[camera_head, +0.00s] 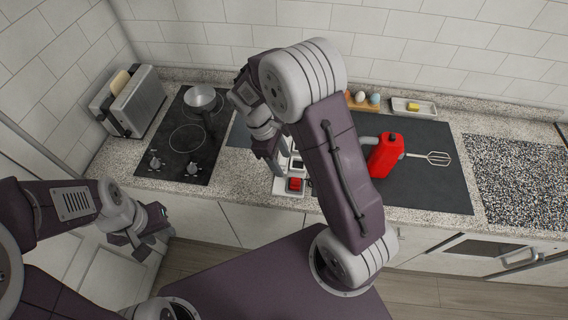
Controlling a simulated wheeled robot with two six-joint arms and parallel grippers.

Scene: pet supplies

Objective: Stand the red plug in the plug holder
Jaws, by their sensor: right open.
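A hob (178,143) with a pot (201,97) and a toaster (130,104) are at left. A red bottle-like appliance (385,156) and whisk (432,157) lie on a dark mat (440,190). Eggs and a small dish (420,108) are at the back.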

